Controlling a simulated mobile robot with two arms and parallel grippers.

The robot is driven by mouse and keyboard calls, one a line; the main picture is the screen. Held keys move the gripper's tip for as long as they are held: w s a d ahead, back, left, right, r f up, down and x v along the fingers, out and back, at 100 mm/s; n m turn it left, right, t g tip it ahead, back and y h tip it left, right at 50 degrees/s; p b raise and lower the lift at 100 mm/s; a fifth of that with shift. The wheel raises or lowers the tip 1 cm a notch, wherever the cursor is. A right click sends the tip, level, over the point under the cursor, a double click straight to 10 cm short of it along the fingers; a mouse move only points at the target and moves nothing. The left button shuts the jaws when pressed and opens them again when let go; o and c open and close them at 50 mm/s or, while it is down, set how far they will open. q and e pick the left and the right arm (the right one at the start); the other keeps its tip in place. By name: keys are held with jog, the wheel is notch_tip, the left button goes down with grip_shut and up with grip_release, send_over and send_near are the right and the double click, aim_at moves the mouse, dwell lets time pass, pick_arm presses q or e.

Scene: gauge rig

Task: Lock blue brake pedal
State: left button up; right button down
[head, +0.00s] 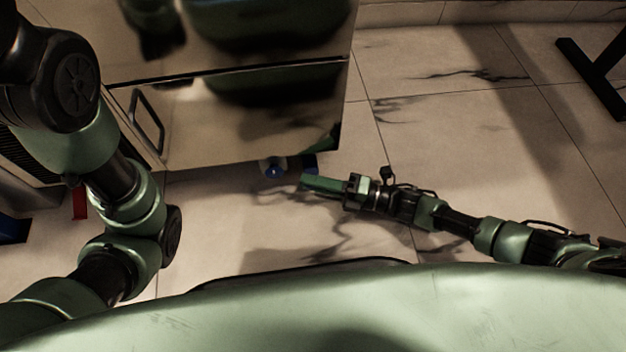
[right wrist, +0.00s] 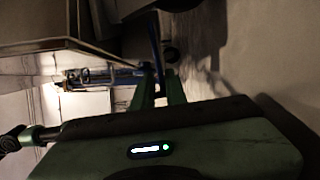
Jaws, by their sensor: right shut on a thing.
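A glossy metal cart (head: 235,135) stands ahead of me, with a caster (head: 273,170) showing blue under its lower edge. A dark blue brake pedal (head: 311,161) shows at the cart's bottom corner, partly hidden by my right gripper (head: 306,182). That gripper is low near the floor and reaches in from the right. In the right wrist view, its two green fingers (right wrist: 160,90) are closed around the lower end of a narrow blue piece (right wrist: 156,50), which looks like the pedal. The exact contact is dark. My left arm shows at the left, but its gripper is out of view.
The cart has a side handle (head: 148,120). Pale tiled floor (head: 450,120) lies open to the right. A dark stand leg (head: 592,78) is at the upper right. A red piece (head: 79,203) and a blue piece (head: 14,229) show at the left.

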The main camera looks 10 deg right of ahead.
jog(key=shift+d+f, duration=0.1)
jog(key=shift+f, duration=0.05)
jog(key=c, duration=1.6)
grip_release()
